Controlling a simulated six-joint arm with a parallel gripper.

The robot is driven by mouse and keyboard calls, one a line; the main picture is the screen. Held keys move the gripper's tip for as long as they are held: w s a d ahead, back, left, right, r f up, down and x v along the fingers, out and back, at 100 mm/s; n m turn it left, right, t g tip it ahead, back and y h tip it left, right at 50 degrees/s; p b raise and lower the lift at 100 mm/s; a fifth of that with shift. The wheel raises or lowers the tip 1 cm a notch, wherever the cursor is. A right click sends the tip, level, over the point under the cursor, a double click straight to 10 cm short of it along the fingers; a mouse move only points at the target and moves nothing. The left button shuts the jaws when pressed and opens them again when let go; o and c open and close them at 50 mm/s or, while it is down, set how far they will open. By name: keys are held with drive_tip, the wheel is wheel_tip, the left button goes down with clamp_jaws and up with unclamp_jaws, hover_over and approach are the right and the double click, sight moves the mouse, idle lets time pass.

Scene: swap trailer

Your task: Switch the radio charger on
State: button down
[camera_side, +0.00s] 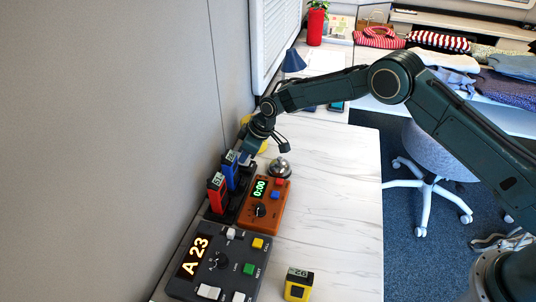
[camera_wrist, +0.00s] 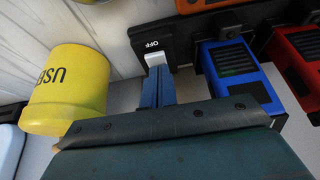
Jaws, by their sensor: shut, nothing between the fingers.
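The radio charger (camera_wrist: 186,45) is a black base along the wall, with a blue radio (camera_wrist: 240,75) and a red radio (camera_wrist: 298,62) standing in it. In the side view the blue radio (camera_side: 229,170) and red radio (camera_side: 216,192) stand upright. In the wrist view a white switch (camera_wrist: 155,58) sits at the charger's end beside the label OFF. My gripper (camera_wrist: 157,72) is shut and empty, with its blue fingertips right at the switch; I cannot tell whether they touch it. In the side view my gripper (camera_side: 246,157) is over the charger's far end, hiding the switch.
A yellow cup (camera_wrist: 68,90) marked USED stands left of my fingers in the wrist view. An orange timer box (camera_side: 266,203), a silver bell (camera_side: 280,168), a dark control panel (camera_side: 222,262) and a yellow device (camera_side: 298,285) are on the counter. The counter's right side is clear.

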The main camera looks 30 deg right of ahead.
drive_tip(key=shift+d, duration=0.1)
drive_tip(key=shift+v, duration=0.95)
drive_tip(key=v, duration=1.2)
drive_tip(key=shift+w+a, duration=0.15)
drive_tip(key=shift+a, duration=0.05)
drive_tip(key=shift+w+a+r, duration=0.1)
drive_tip(key=shift+r, duration=0.05)
drive_tip(key=shift+w+a+r, duration=0.15)
drive_tip(key=shift+w+a, duration=0.25)
drive_tip(key=shift+a, duration=0.05)
drive_tip(key=shift+x, duration=6.95)
drive_tip(key=shift+s+d, duration=0.1)
